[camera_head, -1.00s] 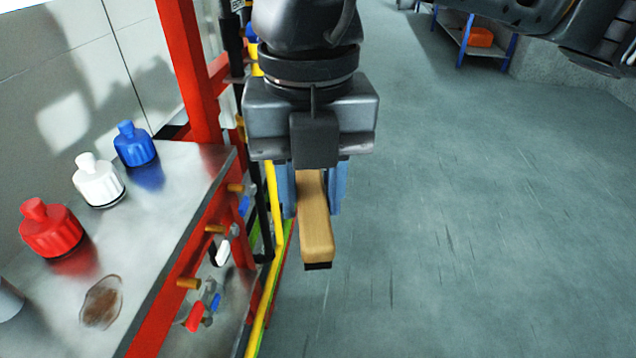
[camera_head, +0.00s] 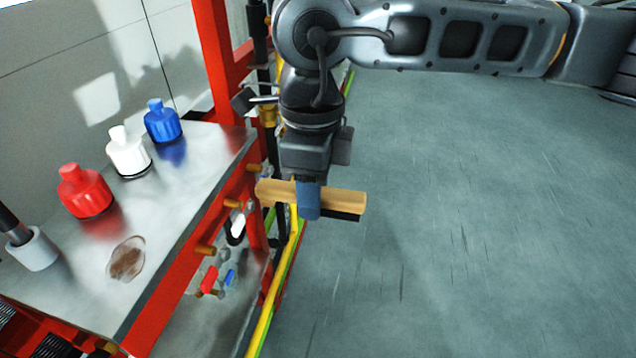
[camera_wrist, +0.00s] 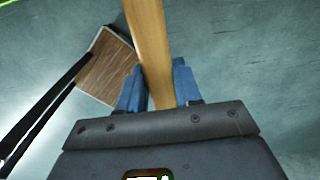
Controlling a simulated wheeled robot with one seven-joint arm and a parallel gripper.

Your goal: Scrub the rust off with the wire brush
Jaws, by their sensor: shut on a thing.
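The wire brush (camera_head: 342,200) has a wooden block body with a dark strip along its underside. My gripper (camera_head: 309,200) is shut on the middle of it and holds it level in the air, to the right of the metal shelf (camera_head: 190,215). In the wrist view the wooden brush (camera_wrist: 150,50) runs up between the blue fingertips of my gripper (camera_wrist: 160,88). The brown rust patch (camera_head: 127,260) lies on the shelf top near its front edge, left of and apart from the brush.
Red (camera_head: 84,191), white (camera_head: 127,152) and blue (camera_head: 162,121) capped bottles stand in a row on the shelf. A pale cylinder (camera_head: 34,250) stands at its left. A red post (camera_head: 214,60) rises behind. Pegs and a yellow pipe (camera_head: 272,290) line the shelf's right side. The floor at right is open.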

